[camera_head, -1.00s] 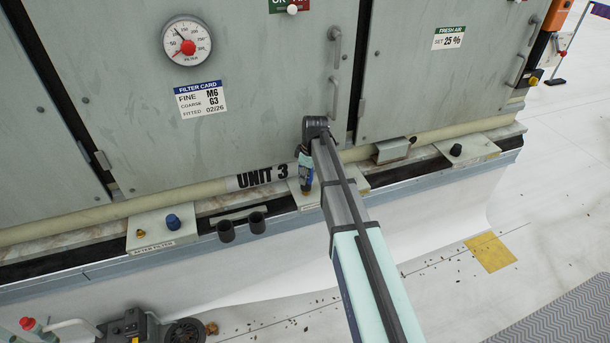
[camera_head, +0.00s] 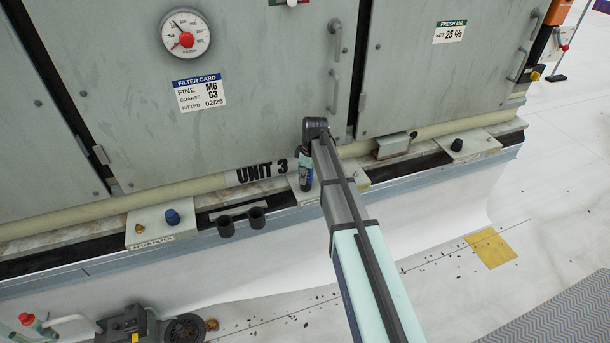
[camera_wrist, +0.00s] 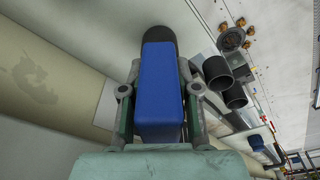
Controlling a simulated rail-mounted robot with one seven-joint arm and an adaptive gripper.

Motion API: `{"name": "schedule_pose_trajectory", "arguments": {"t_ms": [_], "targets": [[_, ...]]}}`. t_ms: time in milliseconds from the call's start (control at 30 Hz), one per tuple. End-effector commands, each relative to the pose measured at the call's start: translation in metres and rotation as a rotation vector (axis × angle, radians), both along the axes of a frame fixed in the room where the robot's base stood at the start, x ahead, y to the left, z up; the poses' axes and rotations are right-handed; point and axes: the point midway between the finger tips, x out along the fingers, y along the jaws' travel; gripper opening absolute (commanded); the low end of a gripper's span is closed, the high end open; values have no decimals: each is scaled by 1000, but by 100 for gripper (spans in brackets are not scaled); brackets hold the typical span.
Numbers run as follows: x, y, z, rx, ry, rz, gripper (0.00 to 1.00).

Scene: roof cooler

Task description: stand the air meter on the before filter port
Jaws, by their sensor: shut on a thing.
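My gripper (camera_wrist: 158,100) is shut on the air meter, a blue block (camera_wrist: 160,85) with a dark rounded end (camera_wrist: 158,37), in the wrist view. In the head view the air meter (camera_head: 305,172) hangs upright below my wrist, over a pale port plate (camera_head: 358,182) beneath the UNIT 3 door.
The after filter plate (camera_head: 150,238) with a brass port (camera_head: 139,229) and blue cap (camera_head: 173,217) lies to the left. Two black cups (camera_head: 241,222) stand between. A door handle (camera_head: 334,92) rises behind my wrist. A black knob (camera_head: 456,145) is on the right plate.

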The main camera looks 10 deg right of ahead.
Motion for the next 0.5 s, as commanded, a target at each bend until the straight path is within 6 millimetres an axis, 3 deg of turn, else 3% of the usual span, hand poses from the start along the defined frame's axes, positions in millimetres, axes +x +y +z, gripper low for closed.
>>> {"name": "schedule_pose_trajectory", "arguments": {"t_ms": [167, 200, 267, 300, 500], "targets": [[0, 0, 0, -1, -1, 0, 0], [0, 0, 0, 0, -1, 0, 34], [0, 0, 0, 0, -1, 0, 55], [0, 0, 0, 0, -1, 0, 60], [0, 0, 0, -1, -1, 0, 60]]}}
